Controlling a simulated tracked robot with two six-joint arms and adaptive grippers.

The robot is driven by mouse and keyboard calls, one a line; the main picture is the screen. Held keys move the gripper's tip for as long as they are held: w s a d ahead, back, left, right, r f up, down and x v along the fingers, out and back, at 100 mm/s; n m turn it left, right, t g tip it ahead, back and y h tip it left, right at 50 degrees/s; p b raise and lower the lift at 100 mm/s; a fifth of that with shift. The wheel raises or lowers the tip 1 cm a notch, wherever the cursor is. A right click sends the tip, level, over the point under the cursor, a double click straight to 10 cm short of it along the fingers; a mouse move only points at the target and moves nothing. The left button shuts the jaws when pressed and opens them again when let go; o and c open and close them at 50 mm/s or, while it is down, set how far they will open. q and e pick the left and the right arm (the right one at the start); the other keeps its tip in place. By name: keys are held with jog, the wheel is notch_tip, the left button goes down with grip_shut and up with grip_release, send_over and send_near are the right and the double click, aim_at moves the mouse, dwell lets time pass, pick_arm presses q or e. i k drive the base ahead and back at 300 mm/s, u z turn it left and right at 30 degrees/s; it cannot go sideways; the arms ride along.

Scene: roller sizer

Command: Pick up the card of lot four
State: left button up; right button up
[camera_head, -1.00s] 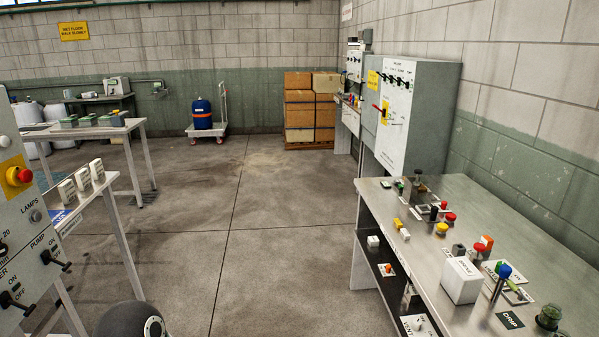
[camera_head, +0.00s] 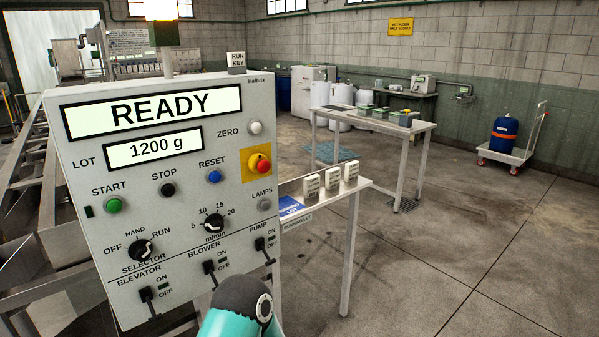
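Three small white cards stand upright in a row on a narrow table (camera_head: 363,184) to the right of the control panel: a left one (camera_head: 312,189), a middle one (camera_head: 332,181) and a right one (camera_head: 350,173). They carry dark print too small to read, so I cannot tell which is lot four. A blue plate (camera_head: 290,206) with white lettering lies at the table's left part, partly hidden by the panel. A teal and dark grey link of my arm shows at the bottom centre. Neither gripper is in view.
The grey control panel (camera_head: 180,190) stands close in front, reading READY and 1200 g, with protruding knobs, switches and a red stop button (camera_head: 260,164). Behind, another table (camera_head: 425,127) bears several grey-green boxes. A trolley with a blue drum (camera_head: 504,136) stands far right. The floor at right is clear.

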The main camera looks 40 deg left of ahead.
aim_at(351, 168)
jog(key=u, duration=0.4)
jog(key=i, duration=1.05)
jog(key=u, duration=0.45)
jog(key=k, duration=0.9)
jog(key=u, duration=0.2)
jog(key=i, duration=0.9)
jog(key=z, duration=0.1)
